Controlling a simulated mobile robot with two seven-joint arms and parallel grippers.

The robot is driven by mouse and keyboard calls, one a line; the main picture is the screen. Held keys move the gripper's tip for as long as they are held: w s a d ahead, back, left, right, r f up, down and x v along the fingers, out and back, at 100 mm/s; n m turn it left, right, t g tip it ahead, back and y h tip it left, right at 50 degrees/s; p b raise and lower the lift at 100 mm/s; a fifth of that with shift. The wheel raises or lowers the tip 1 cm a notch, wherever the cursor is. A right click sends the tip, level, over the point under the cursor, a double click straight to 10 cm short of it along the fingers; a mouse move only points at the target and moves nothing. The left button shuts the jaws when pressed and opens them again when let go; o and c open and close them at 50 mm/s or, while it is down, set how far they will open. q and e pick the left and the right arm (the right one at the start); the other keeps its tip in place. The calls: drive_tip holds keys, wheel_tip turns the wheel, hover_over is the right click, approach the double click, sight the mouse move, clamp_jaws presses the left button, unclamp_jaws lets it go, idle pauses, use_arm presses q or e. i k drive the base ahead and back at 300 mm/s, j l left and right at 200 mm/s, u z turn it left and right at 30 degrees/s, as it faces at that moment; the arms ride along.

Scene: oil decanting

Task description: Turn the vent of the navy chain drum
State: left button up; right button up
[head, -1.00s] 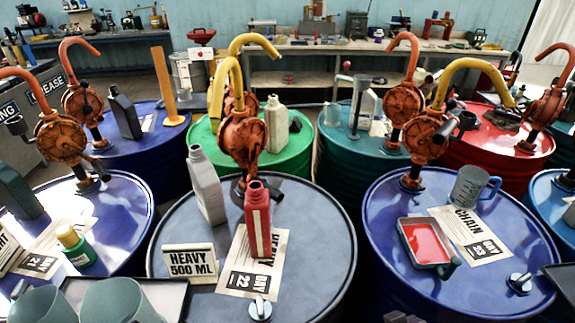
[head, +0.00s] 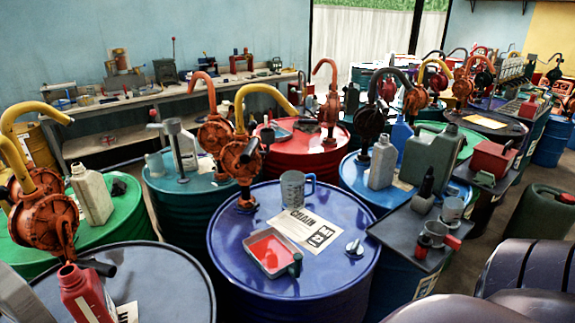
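The navy chain drum (head: 228,262) stands in the middle of the head view. Its vent (head: 354,248), a small pale knob with a dark grip, sits at the right of the drum top. A label reading CHAIN (head: 303,229) lies on the top, left of the vent. An orange hand pump with a yellow spout (head: 240,160) rises from the drum's far left edge. Neither of my grippers shows in the view.
A grey measuring jug (head: 293,190) and a tray of red liquid (head: 269,252) stand on the drum top. A dark shelf with small containers (head: 405,243) adjoins the drum's right side. Other drums crowd behind and left.

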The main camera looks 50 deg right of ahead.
sight(354, 247)
drive_tip(key=k+z, duration=0.15)
drive_tip(key=z, duration=0.3)
drive_tip(key=k+l+z, duration=0.1)
drive_tip(key=z, duration=0.3)
drive_tip(key=k+l+z, duration=0.15)
drive_tip(key=z, duration=0.3)
